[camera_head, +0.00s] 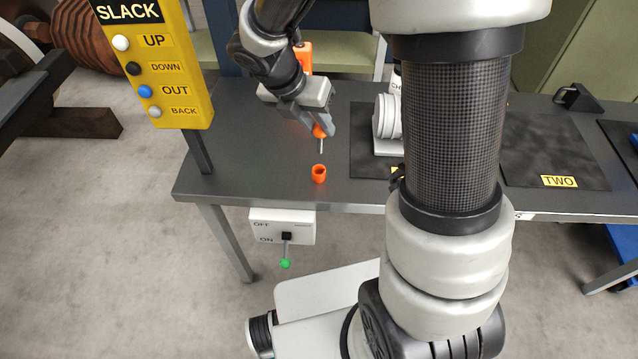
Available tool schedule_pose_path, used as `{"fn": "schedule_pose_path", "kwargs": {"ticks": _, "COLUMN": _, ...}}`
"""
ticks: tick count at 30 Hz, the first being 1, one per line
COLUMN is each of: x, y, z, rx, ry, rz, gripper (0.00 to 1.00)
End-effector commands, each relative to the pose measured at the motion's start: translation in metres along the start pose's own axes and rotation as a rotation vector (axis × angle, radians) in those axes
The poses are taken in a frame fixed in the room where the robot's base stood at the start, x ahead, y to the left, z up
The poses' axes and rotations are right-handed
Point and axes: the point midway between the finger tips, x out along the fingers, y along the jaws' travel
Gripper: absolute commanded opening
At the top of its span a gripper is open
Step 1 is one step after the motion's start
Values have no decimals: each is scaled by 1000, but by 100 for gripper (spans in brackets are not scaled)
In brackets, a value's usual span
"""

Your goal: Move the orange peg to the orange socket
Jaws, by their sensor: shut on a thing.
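The orange peg (319,131) has an orange top and a thin grey pin pointing down. My gripper (324,125) is shut on its orange top and holds it upright over the dark table. The orange socket (319,174) is a small round cup near the front edge of the table. In the picture the pin's lower tip is just above the socket, with a gap between them. How far apart they are in depth I cannot tell. My gripper hides part of the peg's top.
Another orange object (303,56) stands behind my wrist. A white device (388,122) sits on a black mat right of the socket. A yellow button panel (160,75) stands at the table's left. A switch box (283,227) hangs below the front edge. My arm hides the table's middle.

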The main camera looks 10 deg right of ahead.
Motion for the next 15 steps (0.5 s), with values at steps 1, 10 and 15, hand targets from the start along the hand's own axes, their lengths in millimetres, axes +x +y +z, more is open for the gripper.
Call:
{"fn": "schedule_pose_path", "kwargs": {"ticks": 1, "x": -1, "y": 0, "z": 0, "rx": -41, "ry": -12, "rz": 18, "gripper": 1}}
{"fn": "schedule_pose_path", "kwargs": {"ticks": 10, "x": 33, "y": 11, "z": -16, "rx": -114, "ry": -21, "rz": 44, "gripper": 1}}
{"fn": "schedule_pose_path", "kwargs": {"ticks": 15, "x": 50, "y": 15, "z": -22, "rx": -110, "ry": -22, "rz": 44, "gripper": 1}}
